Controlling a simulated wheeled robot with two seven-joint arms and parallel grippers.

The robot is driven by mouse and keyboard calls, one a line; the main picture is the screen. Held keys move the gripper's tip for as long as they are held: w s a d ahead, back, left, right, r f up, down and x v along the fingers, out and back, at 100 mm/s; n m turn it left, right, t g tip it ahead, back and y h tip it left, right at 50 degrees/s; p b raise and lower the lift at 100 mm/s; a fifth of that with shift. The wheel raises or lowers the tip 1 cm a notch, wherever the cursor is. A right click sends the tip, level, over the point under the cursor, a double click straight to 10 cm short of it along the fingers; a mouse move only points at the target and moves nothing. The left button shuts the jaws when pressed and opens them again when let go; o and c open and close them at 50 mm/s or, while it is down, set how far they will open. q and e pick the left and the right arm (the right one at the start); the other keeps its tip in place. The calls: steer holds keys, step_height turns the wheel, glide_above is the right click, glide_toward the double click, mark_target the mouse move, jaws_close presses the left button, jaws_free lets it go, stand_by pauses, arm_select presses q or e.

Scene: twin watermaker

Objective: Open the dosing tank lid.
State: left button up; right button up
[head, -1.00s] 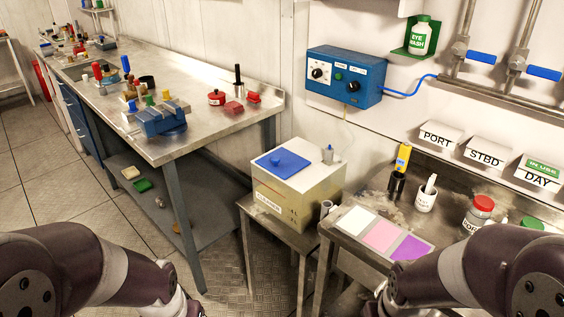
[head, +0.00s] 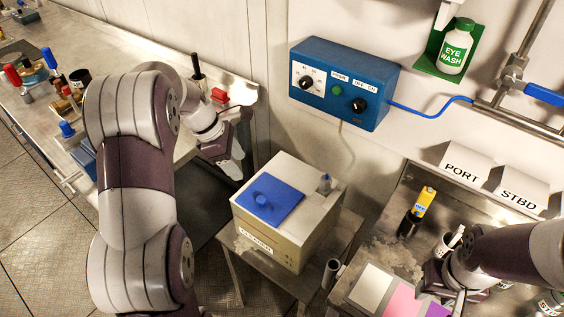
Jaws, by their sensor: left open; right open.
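The dosing tank (head: 275,243) is a beige box on a small metal stand, with a label on its front.
A grey fitting (head: 324,184) stands on the tank top right of the lid. A blue control box (head: 345,82) hangs on the wall behind. A steel workbench with tools is at left. A yellow tube (head: 423,201) and white cup (head: 446,244) stand near my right arm.

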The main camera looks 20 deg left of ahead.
arm_select(q)
steer(key=s+d+n, duration=0.1)
steer(key=s+n, duration=0.1)
steer(key=b, duration=0.2)
glide_toward(261, 199)
steer(key=x, duration=0.5)
steer(key=shift+w+f, duration=0.2)
steer(key=shift+w, duration=0.05)
steer(key=shift+s+d+f, duration=0.1)
steer(key=shift+d+f, duration=0.2)
steer(key=shift+f, duration=0.3)
steer(key=shift+d+f, duration=0.25)
steer(key=shift+f, duration=0.5)
steer(key=shift+r+p, duration=0.1)
steer(key=shift+p, duration=0.2)
jaws_close()
arm_select(e)
steer(key=shift+s+d+f, duration=0.2)
steer(key=shift+s+f, duration=0.1)
steer(key=shift+s, duration=0.15)
steer(key=shift+s+d+f, duration=0.15)
steer(key=shift+s+f, duration=0.1)
steer(key=shift+s, duration=0.2)
